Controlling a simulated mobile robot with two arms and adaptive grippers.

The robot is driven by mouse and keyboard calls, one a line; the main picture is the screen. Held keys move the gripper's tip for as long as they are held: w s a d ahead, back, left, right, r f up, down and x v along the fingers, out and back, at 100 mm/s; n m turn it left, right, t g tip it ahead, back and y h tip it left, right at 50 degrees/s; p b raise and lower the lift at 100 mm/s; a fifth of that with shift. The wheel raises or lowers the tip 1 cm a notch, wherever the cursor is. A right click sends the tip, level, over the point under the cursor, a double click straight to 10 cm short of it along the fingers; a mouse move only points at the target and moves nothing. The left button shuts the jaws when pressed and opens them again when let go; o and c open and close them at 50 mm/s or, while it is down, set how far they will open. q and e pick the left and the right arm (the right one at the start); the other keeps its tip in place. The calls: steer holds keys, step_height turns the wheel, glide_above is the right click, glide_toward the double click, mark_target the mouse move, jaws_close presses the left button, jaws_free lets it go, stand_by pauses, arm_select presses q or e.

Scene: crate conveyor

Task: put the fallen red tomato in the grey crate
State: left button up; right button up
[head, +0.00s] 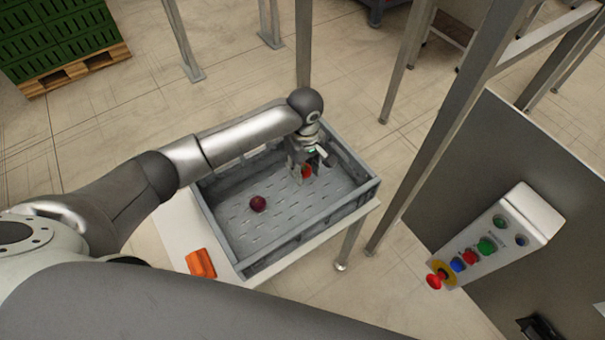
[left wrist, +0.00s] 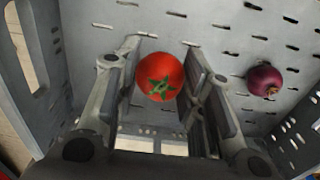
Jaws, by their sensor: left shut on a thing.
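The red tomato (left wrist: 158,78) with its green calyx is between the two fingers of my left gripper (left wrist: 157,92) in the left wrist view. In the head view the tomato (head: 306,171) shows as a small red patch at the fingertips of my left gripper (head: 307,170). The left gripper is shut on it, inside the grey crate (head: 335,209). The crate's slotted floor lies below; whether the tomato touches it I cannot tell. My right gripper is not in view.
A dark red onion (head: 258,204) lies on the crate floor, left of the gripper. The crate stands on a white table (head: 172,236) with an orange object (head: 201,264) near its front left. A control box (head: 497,241) and metal posts stand at the right.

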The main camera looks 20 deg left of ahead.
mark_target(303, 174)
arm_select(q)
steer(key=f, duration=0.3)
steer(key=shift+w+a+f, duration=0.2)
steer(key=shift+a+f, duration=0.05)
steer(key=shift+a, duration=0.05)
steer(key=shift+f, duration=0.1)
steer(key=shift+f, duration=0.15)
steer(key=o, duration=0.9)
steer(key=shift+r, duration=0.2)
step_height(303, 174, up, 12)
steer(key=shift+p, duration=0.4)
